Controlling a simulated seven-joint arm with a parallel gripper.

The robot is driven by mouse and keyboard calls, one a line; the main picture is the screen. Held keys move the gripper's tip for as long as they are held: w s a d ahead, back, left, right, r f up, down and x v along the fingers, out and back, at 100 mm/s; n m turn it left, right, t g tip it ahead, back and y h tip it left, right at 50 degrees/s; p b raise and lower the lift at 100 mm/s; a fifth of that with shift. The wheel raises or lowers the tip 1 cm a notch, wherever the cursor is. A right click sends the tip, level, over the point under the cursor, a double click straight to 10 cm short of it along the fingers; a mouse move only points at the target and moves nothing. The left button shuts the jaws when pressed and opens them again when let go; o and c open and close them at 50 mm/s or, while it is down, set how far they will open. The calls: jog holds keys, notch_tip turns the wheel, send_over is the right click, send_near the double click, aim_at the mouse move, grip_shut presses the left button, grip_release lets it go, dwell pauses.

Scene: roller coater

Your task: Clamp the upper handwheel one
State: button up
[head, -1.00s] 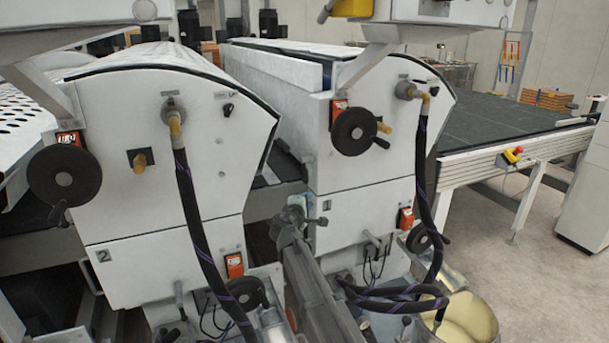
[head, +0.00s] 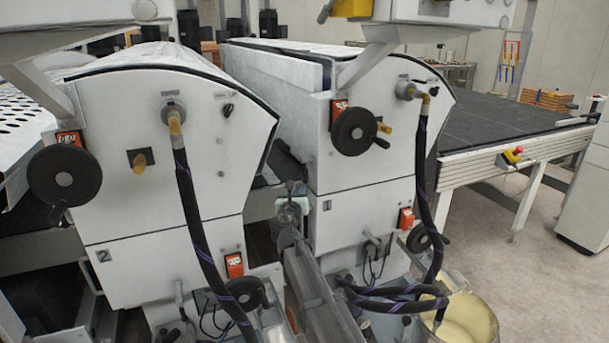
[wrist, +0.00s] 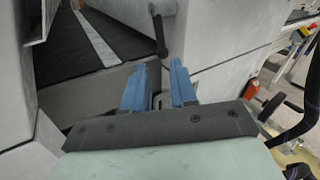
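The upper handwheel one (head: 354,131) is a dark round wheel with a small side handle, high on the front of the white unit marked 1. Its orange-red indicator (head: 338,108) sits at its upper left. My gripper (head: 297,187) is in front of the gap between the two units, below and left of this wheel and apart from it. In the wrist view its two blue fingers (wrist: 160,84) stand apart with nothing between them. I cannot clearly make out the upper wheel in the wrist view.
Unit 2 (head: 155,205) stands left, with its own dark handwheel (head: 65,176). A dark hose (head: 421,185) hangs right of the upper wheel. A lower handwheel (head: 419,238) and a bucket (head: 470,325) are below. A dark rod (wrist: 160,36) shows beyond my fingers.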

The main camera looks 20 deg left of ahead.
aim_at(304, 174)
jog(key=x, duration=1.3)
jog(key=shift+w, duration=0.35)
jog(key=shift+c, duration=0.2)
grip_shut()
